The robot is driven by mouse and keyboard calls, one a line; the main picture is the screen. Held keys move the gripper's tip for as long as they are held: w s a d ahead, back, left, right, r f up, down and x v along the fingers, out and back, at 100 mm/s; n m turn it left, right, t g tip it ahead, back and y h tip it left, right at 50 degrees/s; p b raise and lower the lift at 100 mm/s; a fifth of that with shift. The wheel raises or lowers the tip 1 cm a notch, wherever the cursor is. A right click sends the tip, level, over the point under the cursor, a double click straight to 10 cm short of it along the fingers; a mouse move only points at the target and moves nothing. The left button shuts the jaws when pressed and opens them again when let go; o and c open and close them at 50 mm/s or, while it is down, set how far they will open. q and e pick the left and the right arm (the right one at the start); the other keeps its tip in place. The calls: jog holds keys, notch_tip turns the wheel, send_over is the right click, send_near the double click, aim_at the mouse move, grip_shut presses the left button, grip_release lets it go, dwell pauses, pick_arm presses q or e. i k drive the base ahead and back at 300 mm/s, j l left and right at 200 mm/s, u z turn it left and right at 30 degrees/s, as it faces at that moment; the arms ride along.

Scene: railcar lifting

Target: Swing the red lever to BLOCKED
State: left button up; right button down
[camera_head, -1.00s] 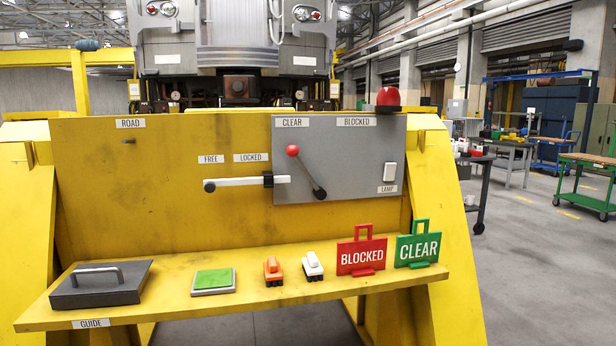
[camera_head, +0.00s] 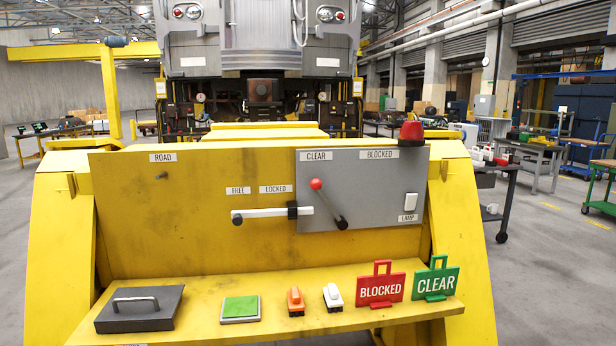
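The lever with a red ball knob (camera_head: 316,184) is on a grey panel (camera_head: 386,201) at the right of the yellow board. Its dark arm slants from a pivot at lower right up to the knob at upper left. The knob sits below the CLEAR label (camera_head: 316,156), left of the BLOCKED label (camera_head: 379,155). Neither of my grippers shows in the head view.
A white handle (camera_head: 265,213) lies level under the FREE and LOCKED labels. A red lamp (camera_head: 411,133) tops the panel. The yellow shelf below holds a dark lidded plate (camera_head: 140,309), a green pad (camera_head: 240,308), two small railcars, and red BLOCKED (camera_head: 380,289) and green CLEAR (camera_head: 436,283) signs.

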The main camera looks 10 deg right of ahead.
aim_at(341, 223)
jog(key=i+j, duration=0.1)
jog(key=i, duration=0.65)
jog(key=i+j, duration=0.15)
jog(key=i, duration=0.55)
jog(key=l+z, duration=0.05)
